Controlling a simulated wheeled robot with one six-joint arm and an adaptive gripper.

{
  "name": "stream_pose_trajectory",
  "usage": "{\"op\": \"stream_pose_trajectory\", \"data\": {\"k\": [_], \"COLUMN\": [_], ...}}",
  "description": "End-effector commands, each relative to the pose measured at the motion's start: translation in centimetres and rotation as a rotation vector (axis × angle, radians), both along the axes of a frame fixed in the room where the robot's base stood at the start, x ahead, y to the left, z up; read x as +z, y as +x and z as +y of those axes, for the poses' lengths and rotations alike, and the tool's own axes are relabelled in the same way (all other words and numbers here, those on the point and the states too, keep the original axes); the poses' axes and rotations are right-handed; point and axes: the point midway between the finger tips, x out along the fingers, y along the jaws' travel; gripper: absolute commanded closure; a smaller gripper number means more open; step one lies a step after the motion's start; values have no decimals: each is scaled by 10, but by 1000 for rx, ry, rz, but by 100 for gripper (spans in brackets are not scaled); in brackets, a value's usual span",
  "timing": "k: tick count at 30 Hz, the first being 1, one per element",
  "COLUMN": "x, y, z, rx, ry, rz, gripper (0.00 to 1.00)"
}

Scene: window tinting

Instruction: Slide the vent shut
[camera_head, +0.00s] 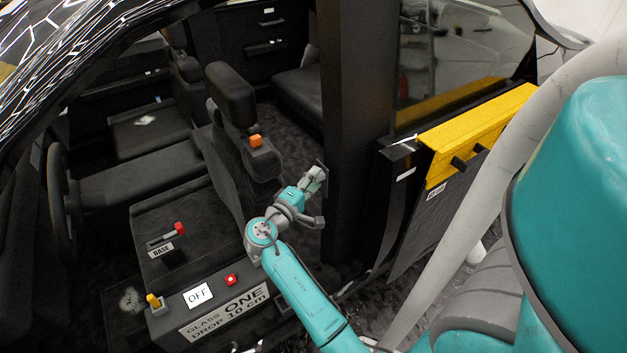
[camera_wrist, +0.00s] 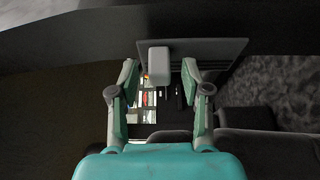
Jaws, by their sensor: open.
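In the wrist view, a dark flat plate (camera_wrist: 222,48), which looks like the vent's slide, carries a pale grey block-shaped knob (camera_wrist: 158,60). My gripper (camera_wrist: 160,76) is open, with one finger on each side of the knob and a visible gap on both sides. In the head view, my gripper (camera_head: 313,181) is at the dark door pillar beside the front seat. A small edge of the dark plate (camera_head: 322,174) shows just beyond the fingers. The vent's opening is hidden, and I cannot tell how far the slide stands from shut.
A black seat (camera_head: 232,120) with an orange block (camera_head: 256,141) stands left of my gripper. A console box (camera_head: 220,313) with a red button (camera_head: 231,280) and an OFF card (camera_head: 198,295) is lower left. A yellow bar (camera_head: 475,130) tops the door panel at right.

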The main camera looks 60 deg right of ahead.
Motion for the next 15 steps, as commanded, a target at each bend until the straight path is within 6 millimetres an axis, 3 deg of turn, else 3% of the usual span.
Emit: {"op": "stream_pose_trajectory", "data": {"k": [9,15], "x": [0,0], "y": [0,0], "z": [-2,-2], "rx": [0,0], "ry": [0,0], "rz": [0,-1], "gripper": [52,100]}}
